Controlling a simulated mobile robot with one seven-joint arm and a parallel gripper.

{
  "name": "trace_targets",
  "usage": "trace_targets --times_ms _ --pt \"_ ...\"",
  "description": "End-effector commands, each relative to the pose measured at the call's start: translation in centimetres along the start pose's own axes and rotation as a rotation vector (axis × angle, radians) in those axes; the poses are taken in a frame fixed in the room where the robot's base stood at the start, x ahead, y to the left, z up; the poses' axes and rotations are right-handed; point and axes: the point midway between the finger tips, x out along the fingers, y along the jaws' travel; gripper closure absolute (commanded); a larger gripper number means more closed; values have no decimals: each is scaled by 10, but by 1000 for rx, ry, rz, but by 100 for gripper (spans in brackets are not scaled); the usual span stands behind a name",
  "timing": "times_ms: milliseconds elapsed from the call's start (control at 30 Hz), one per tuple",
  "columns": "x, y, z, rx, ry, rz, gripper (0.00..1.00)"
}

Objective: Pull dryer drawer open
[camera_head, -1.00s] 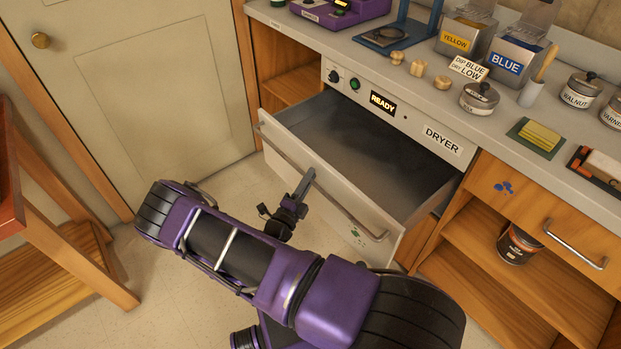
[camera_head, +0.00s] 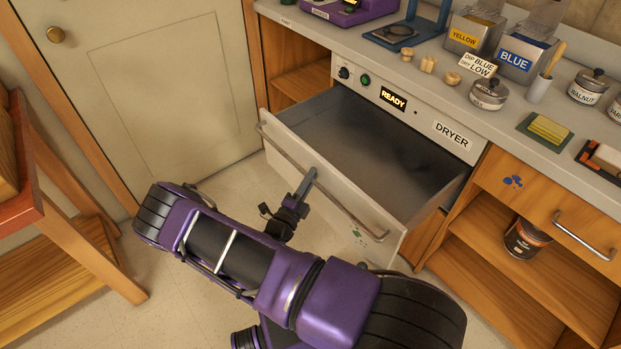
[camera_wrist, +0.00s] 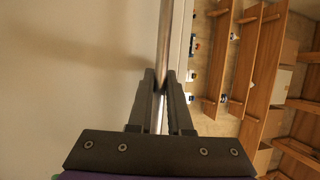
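The dryer drawer (camera_head: 372,222) is pulled well out under the counter, and its grey interior shows empty. Its long metal bar handle (camera_head: 345,207) runs along the front. My gripper (camera_head: 308,178) is at the handle, left of its middle. In the wrist view the handle (camera_wrist: 165,45) passes between the two dark fingers of my gripper (camera_wrist: 160,85), which are close on either side of it. The dryer panel (camera_head: 400,103) above the drawer carries knobs and a lit READY display.
The counter (camera_head: 420,75) holds tins, a yellow sponge (camera_head: 548,130) and a card. Open wooden shelves (camera_head: 500,270) stand to the right of the drawer. A wooden stand (camera_head: 70,240) is at the left, before a closed door (camera_head: 160,90). Floor shows between stand and drawer.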

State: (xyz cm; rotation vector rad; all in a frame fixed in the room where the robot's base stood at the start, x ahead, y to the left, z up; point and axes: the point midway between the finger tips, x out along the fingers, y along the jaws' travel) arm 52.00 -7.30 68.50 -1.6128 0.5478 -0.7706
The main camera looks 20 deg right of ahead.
Motion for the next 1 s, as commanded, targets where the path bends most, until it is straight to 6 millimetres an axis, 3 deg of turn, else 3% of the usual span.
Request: trace_targets --times_ms 33,167,567,767,1000 --pt "0 0 1 1 -2 -1 77" --pt "0 0 1 1 -1 -1 54" --pt "-6 0 1 0 -2 1 53" --pt "-42 0 1 0 -5 2 53" --pt "-102 0 2 1 -5 1 53"
